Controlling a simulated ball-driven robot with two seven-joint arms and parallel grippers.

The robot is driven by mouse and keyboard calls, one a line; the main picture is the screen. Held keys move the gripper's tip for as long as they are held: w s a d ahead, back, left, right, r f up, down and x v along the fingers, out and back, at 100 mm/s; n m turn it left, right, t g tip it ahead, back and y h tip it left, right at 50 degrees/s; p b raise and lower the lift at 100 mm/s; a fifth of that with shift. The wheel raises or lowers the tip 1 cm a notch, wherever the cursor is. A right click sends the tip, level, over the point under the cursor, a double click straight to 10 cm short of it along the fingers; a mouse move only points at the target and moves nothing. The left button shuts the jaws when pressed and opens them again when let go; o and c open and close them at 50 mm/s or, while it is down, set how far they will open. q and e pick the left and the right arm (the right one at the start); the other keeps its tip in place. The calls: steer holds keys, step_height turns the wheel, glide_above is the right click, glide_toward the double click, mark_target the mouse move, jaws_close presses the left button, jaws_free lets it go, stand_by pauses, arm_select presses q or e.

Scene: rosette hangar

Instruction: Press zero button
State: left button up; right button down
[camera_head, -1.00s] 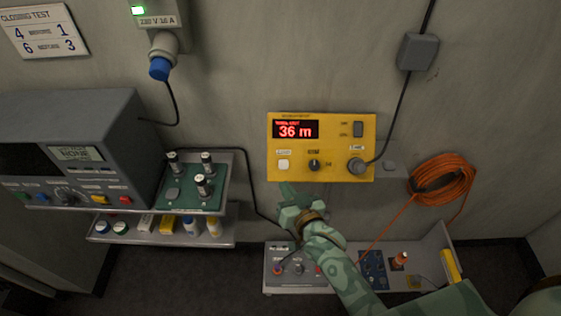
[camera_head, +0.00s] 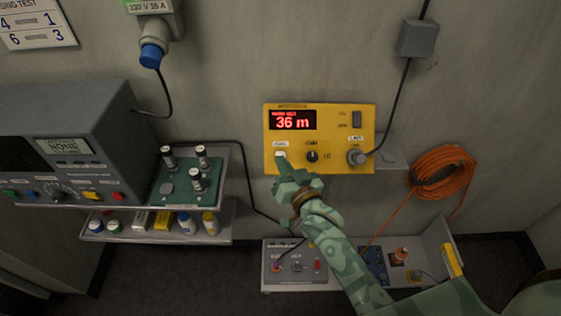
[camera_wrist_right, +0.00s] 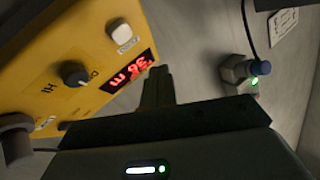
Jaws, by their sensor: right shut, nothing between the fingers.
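The yellow meter box (camera_head: 330,160) is on the wall, its red display (camera_head: 292,120) reading 36 m. A pale square button sits under a small label at the box's lower left. The right gripper is shut and empty. I cannot tell whether it touches the box. My left gripper is not in view.
A dark knob (camera_head: 312,156) and a cable connector (camera_head: 357,157) sit right of the button. A grey control box (camera_head: 295,270) stands below. An orange cable coil (camera_head: 443,172) hangs at the right. A grey instrument (camera_head: 75,130) and shelf are at the left.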

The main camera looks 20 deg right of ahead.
mark_target(277, 152)
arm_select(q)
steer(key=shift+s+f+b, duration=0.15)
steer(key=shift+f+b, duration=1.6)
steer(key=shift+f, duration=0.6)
arm_select(e)
steer(key=shift+w+d+f, duration=0.3)
steer(key=shift+w+f, duration=0.65)
steer(key=shift+w, duration=0.05)
steer(key=shift+w+d+f, duration=0.25)
steer(key=shift+w+f, duration=0.7)
steer(key=shift+w, duration=0.05)
steer(key=shift+w+f, duration=0.1)
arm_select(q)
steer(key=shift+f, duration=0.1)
arm_select(e)
steer(key=shift+w+d+f, duration=0.1)
steer(key=shift+w+f, duration=0.05)
steer(key=shift+w, duration=0.05)
